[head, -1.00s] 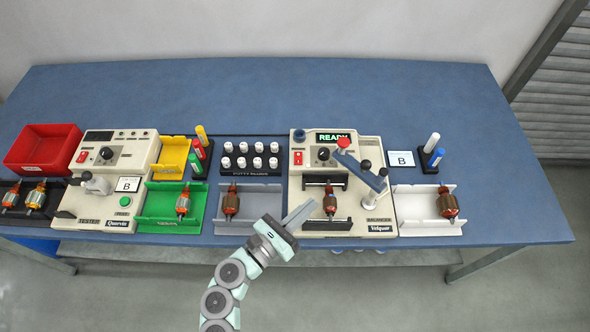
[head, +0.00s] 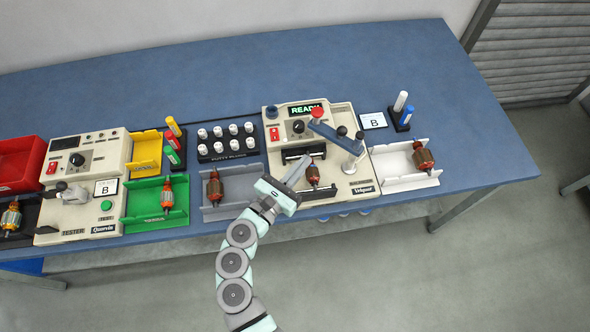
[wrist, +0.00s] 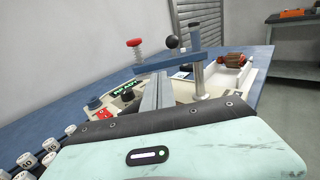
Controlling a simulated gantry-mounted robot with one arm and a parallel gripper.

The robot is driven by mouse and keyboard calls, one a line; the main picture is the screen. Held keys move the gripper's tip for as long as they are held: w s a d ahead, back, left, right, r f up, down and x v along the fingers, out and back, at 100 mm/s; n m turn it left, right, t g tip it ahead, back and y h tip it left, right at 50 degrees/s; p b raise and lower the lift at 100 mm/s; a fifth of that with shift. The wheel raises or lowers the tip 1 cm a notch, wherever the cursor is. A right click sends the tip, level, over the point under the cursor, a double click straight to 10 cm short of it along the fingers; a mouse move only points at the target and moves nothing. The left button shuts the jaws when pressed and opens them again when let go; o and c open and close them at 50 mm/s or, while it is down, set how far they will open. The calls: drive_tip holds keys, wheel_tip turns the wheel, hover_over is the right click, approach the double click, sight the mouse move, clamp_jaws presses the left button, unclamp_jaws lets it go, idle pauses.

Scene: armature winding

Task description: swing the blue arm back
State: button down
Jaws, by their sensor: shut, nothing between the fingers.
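The blue arm (head: 335,136) sits on a grey post at the right of the balancer (head: 340,178). It reaches up and left over the machine, with a red knob (head: 317,113) at its far end and a black ball near the post. In the wrist view the blue arm (wrist: 165,61) spans from the red knob to the post (wrist: 197,76). My gripper (head: 297,170) is shut and empty, at the balancer's front left, beside the armature (head: 312,175) in its cradle. In the wrist view its fingers (wrist: 157,92) point toward the blue arm; contact cannot be told.
The balancer display (head: 304,109) reads READY. A white tray (head: 398,180) with an armature stands to the right, and a marker stand (head: 400,120) behind it. A grey tray (head: 236,205) and putty jars (head: 226,155) are to the left.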

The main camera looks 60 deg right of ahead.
sight(326, 136)
drive_tip(key=d, duration=0.5)
drive_tip(key=d+p, duration=0.1)
drive_tip(key=d, duration=0.2)
drive_tip(key=shift+s, duration=0.4)
drive_tip(key=shift+d, duration=0.1)
drive_tip(key=shift+f+b, duration=0.15)
drive_tip(key=shift+b, duration=0.3)
